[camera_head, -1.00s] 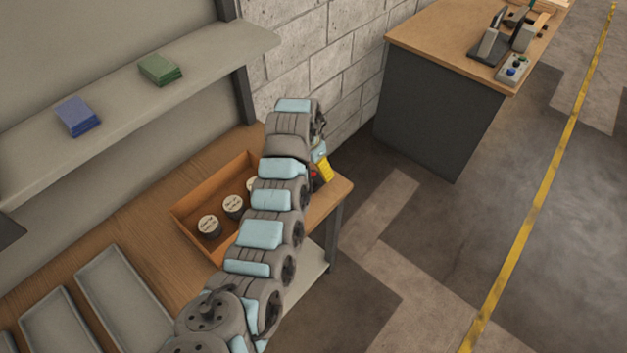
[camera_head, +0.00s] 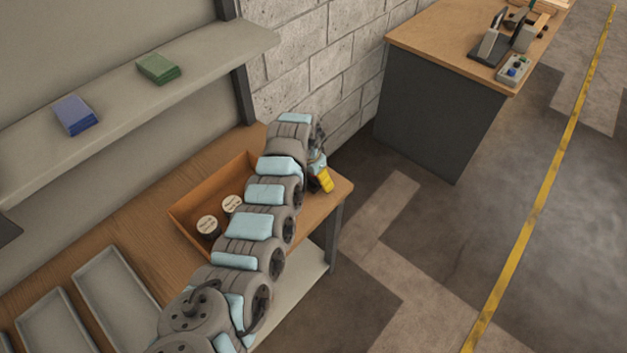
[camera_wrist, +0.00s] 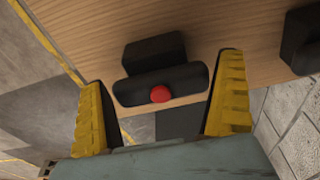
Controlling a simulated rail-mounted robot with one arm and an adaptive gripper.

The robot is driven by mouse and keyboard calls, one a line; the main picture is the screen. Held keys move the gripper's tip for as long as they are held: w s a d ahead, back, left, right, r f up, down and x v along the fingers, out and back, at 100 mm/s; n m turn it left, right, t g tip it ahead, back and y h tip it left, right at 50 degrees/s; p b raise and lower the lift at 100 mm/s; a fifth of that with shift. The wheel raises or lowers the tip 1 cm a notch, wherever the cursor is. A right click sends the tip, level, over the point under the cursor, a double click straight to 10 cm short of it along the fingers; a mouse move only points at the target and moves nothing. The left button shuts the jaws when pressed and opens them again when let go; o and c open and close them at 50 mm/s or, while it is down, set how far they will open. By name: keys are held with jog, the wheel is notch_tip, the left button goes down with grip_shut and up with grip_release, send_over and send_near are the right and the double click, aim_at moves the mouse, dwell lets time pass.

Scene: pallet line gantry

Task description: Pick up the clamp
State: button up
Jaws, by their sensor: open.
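In the wrist view, a dark clamp (camera_wrist: 137,90) with a blocky part, a rounded bar and a red knob lies on the wooden table. It shows between the two yellow fingers of my gripper (camera_wrist: 165,70), which are spread wide on either side of it. Nothing is held. Whether the fingers are level with the clamp or above it, I cannot tell. In the head view, my gripper (camera_head: 325,182) shows only as a bit of yellow near the bench's right end; the clamp is hidden there behind my arm.
Another dark object (camera_wrist: 302,40) lies right of the clamp in the wrist view. In the head view, an orange-brown tray (camera_head: 188,222) holds round containers (camera_head: 208,224) beside my arm. Grey trays (camera_head: 120,280) lie nearer. A shelf (camera_head: 110,85) runs above the bench.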

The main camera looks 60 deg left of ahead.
jog(key=c, duration=1)
jog(key=shift+r, duration=0.15)
